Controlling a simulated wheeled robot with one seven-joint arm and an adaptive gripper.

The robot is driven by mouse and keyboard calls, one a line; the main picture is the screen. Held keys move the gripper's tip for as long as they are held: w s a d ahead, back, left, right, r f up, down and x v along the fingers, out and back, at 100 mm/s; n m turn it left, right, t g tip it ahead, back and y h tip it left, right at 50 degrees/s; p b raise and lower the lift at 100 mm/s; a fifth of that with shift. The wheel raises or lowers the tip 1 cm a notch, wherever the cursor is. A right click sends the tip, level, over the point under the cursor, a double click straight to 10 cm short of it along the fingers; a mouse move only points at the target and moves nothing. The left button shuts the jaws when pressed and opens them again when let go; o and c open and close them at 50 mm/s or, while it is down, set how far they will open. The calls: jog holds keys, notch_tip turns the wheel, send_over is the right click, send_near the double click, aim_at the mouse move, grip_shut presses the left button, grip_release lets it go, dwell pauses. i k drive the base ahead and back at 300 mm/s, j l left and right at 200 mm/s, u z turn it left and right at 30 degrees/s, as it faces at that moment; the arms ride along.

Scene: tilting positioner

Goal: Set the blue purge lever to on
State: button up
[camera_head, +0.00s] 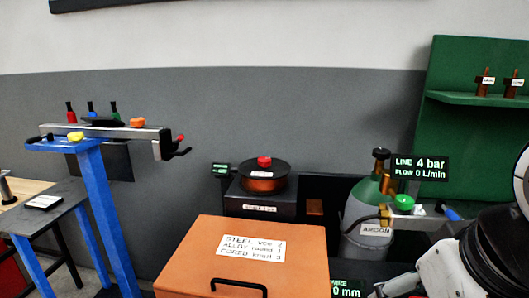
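A small blue lever (449,213) shows on the right, beside the grey and green argon cylinder (367,228). It sits right of a green knob (404,202), and part of it is hidden by my white and black arm. A display (420,167) above it reads line 4 bar, flow 0 L/min. A grey metal part at the bottom right (397,286) appears to be my gripper, cut off by the frame edge, below and left of the blue lever and apart from it. Its fingers cannot be made out.
An orange box (225,262) with a label and black handle stands in front. A blue stand (100,200) with small red, blue and green pieces is left. A green shelf (470,98) is right.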

aim_at(441, 207)
jog(key=z, duration=0.7)
